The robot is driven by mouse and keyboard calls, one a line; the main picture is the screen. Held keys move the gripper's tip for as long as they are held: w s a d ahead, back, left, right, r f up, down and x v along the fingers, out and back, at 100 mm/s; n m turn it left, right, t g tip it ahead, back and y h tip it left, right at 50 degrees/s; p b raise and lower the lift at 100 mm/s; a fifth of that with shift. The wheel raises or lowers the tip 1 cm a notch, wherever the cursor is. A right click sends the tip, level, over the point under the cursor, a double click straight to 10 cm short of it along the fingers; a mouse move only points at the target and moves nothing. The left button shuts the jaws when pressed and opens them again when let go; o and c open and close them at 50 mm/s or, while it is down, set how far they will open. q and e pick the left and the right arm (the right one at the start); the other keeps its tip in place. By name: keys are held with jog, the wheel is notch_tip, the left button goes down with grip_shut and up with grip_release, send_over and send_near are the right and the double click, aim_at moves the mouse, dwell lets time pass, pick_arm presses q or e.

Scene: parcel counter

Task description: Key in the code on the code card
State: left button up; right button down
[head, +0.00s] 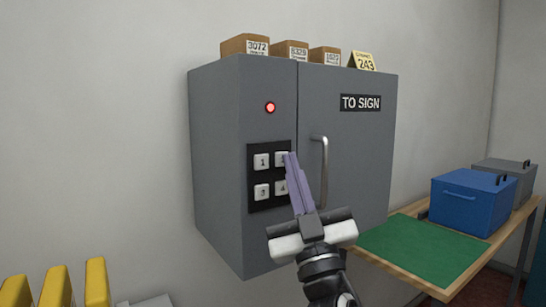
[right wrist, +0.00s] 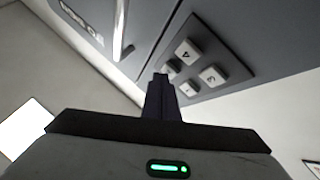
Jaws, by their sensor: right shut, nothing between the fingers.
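The yellow code card (head: 362,61) stands on top of the grey cabinet at its right end and reads 243. The black keypad (head: 268,199) on the cabinet front has white keys 1 (head: 262,162), 2 (head: 280,158), 3 (head: 262,192) and 4 (head: 280,187). My right gripper (head: 290,155) is shut and empty, its fingertips at the 2 key, partly covering it and the 4 key. The right wrist view shows the fingertips (right wrist: 160,77) over the keypad (right wrist: 200,27); I cannot tell whether they touch the key. My left gripper is not in view.
A red lamp (head: 270,107) glows above the keypad. The cabinet door (head: 350,150) is shut, its handle (head: 322,170) just right of my fingers. Small parcels (head: 245,45) sit on top. A table with a green mat (head: 420,248) and a blue box (head: 470,205) stands right.

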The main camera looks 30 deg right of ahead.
jog(key=shift+w, duration=0.15)
dwell(0.4)
jog(key=shift+s, duration=0.55)
jog(key=s+p, duration=0.1)
jog(key=s, duration=0.5)
jog(key=shift+d, duration=0.25)
dwell(0.8)
